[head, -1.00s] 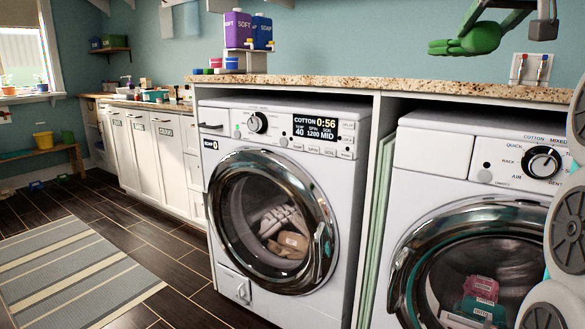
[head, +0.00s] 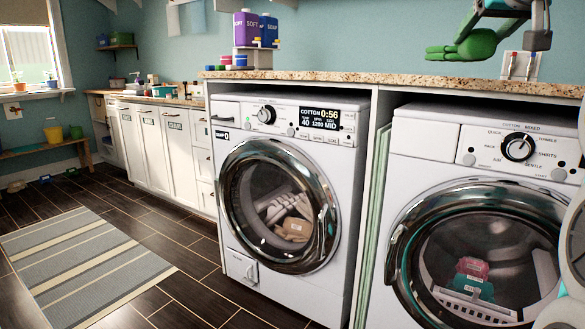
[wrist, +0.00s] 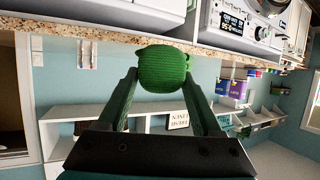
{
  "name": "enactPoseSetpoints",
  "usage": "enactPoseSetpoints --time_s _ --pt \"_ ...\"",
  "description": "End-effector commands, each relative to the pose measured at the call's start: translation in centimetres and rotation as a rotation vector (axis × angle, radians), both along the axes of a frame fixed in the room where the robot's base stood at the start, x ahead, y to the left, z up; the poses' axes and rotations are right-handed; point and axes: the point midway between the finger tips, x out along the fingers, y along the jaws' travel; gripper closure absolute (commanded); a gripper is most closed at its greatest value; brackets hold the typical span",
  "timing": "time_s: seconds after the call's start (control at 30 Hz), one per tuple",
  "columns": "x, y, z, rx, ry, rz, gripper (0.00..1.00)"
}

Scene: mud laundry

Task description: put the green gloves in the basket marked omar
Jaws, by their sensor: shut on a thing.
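My gripper (wrist: 165,88) is shut on the green gloves (wrist: 163,68), which sit between its fingertips in the wrist view. In the head view the green gloves (head: 463,47) hang at the top right, held in the air in front of the wall and above the granite counter. My gripper (head: 490,22) is only partly in the picture there. I cannot make out a basket marked omar in either view.
A granite counter (head: 420,82) runs over a washer (head: 280,190) and a second machine (head: 480,225). White cabinets (head: 150,145) line the wall. The floor around the striped rug (head: 80,265) looks clear.

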Motion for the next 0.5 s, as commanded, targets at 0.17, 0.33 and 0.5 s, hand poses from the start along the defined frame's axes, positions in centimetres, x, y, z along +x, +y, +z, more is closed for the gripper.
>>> enactPoseSetpoints --time_s 0.17,0.33,0.5 --pt "0.0 0.3 -0.7 -0.001 -0.003 0.002 0.98" --pt "0.4 0.7 -2.3 0.000 0.001 0.007 0.98" --pt "0.8 1.4 -4.7 -0.002 0.001 0.015 0.98"
